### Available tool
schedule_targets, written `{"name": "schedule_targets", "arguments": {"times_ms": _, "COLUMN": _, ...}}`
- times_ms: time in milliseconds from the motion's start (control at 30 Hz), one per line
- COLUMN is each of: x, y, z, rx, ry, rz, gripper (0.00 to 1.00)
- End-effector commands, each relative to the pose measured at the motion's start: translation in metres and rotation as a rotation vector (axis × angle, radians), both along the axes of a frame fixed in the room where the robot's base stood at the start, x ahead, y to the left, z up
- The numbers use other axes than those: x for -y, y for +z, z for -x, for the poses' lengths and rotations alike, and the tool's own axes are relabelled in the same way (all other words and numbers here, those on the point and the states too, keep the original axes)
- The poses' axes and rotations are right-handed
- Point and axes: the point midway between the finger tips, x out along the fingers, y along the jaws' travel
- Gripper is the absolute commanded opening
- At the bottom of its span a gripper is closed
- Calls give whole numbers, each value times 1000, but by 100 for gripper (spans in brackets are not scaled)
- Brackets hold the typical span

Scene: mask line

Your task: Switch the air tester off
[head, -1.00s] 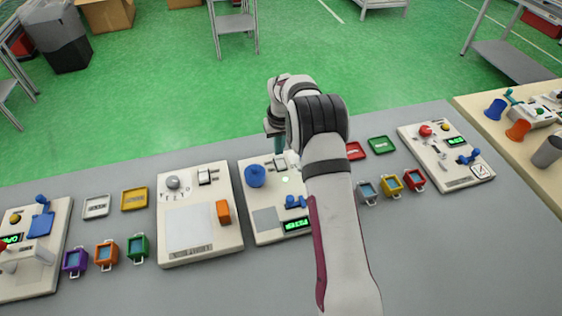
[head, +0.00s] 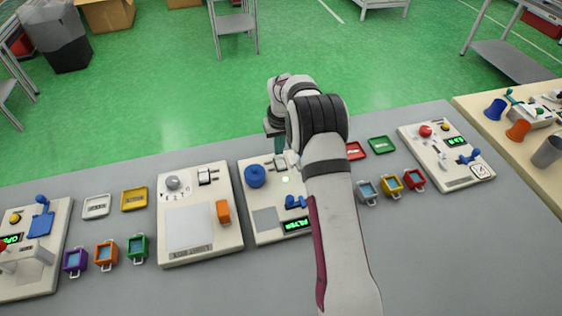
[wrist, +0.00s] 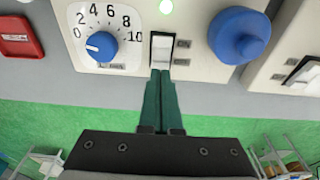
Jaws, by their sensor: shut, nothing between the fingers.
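The panel under my gripper, which I take to be the air tester (head: 246,188), is a cream box with a blue knob (head: 255,176), a blue lever and a lit green display (head: 298,224). In the wrist view a rocker switch (wrist: 162,50) with a pale face in a dark frame sits between a blue dial (wrist: 102,46) marked up to 10 and the blue knob (wrist: 239,35). A green light (wrist: 166,6) glows beyond it. My gripper (wrist: 160,74) is shut and empty, its teal fingertips at the near edge of the switch. I cannot tell whether they touch it.
A cream panel with an orange switch (head: 223,212) stands at left, and another panel (head: 447,172) at right. Small colored bins (head: 390,184) and red and green trays (head: 381,145) stand close on the right. The grey bench front is clear.

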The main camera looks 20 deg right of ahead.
Motion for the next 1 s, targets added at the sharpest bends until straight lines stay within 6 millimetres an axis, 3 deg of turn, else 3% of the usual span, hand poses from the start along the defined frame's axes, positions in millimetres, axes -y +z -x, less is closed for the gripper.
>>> {"name": "schedule_targets", "arguments": {"times_ms": 1000, "x": 0, "y": -14, "z": 0, "rx": -1, "ry": 0, "rz": 0, "gripper": 0}}
